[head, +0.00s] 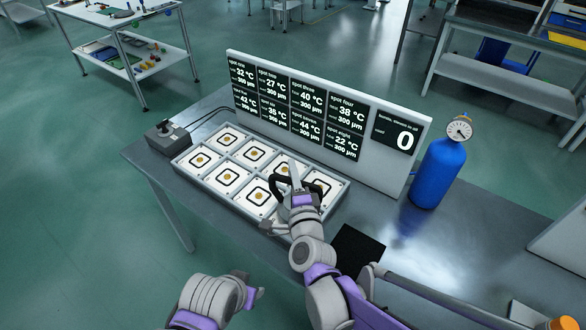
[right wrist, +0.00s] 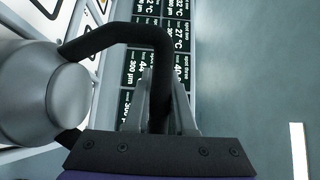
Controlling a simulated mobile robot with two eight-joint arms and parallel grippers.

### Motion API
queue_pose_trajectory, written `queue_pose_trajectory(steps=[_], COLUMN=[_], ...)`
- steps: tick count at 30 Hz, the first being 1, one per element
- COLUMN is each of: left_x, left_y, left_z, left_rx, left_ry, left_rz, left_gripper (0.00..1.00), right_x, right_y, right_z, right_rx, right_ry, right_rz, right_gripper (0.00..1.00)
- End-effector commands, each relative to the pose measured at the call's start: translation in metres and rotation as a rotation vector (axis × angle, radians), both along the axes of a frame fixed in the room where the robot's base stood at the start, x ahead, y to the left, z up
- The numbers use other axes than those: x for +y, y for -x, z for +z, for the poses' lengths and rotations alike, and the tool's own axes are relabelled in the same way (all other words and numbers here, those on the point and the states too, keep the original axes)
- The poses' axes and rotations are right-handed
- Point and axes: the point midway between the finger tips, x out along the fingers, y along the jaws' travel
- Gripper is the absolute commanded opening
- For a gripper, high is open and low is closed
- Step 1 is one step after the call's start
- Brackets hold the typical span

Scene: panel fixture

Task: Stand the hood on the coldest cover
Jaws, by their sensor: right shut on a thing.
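The hood (right wrist: 78,100) is a grey rounded body with a black loop handle (right wrist: 135,32). My right gripper (head: 297,192) is shut on this handle (head: 277,184), over the right part of the cover tray (head: 240,208). In the right wrist view the handle passes between the fingers (right wrist: 160,105). Pale square covers with black rings and gold centres, such as the front left one (head: 200,160), fill two rows. My gripper partly hides those at the right end. The board (head: 300,108) reads lowest at spot eight, 22 °C. My left gripper (head: 252,295) shows only partly at the bottom.
A blue cylinder (head: 438,174) with a gauge stands right of the board. A black square mat (head: 358,246) lies on the table right of my right arm. A grey box with a knob (head: 167,134) stands left of the tray. The board's counter reads 0.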

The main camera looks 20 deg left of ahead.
Motion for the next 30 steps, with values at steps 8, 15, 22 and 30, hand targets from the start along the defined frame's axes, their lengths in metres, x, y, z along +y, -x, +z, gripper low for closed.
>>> queue_pose_trajectory(steps=[8, 15, 22, 30], left_x=[0.0, 0.0, 0.0, 0.0], left_y=[0.001, 0.001, 0.001, 0.001], left_z=[-0.008, -0.007, -0.01, -0.014], left_rx=[0.002, 0.002, 0.003, 0.004], left_ry=[0.0, 0.0, 0.0, 0.0], left_rz=[0.0, 0.0, 0.0, 0.0], left_gripper=[0.5, 0.5, 0.5, 0.5], right_x=[0.0, 0.0, 0.0, 0.0], right_y=[0.0, 0.0, 0.0, 0.0], right_z=[-0.01, -0.009, -0.012, -0.017], right_rx=[-0.001, -0.001, -0.001, -0.001], right_ry=[0.0, 0.0, 0.0, 0.0], right_rz=[-0.001, -0.001, -0.001, -0.001], right_gripper=[0.0, 0.0, 0.0, 0.0])
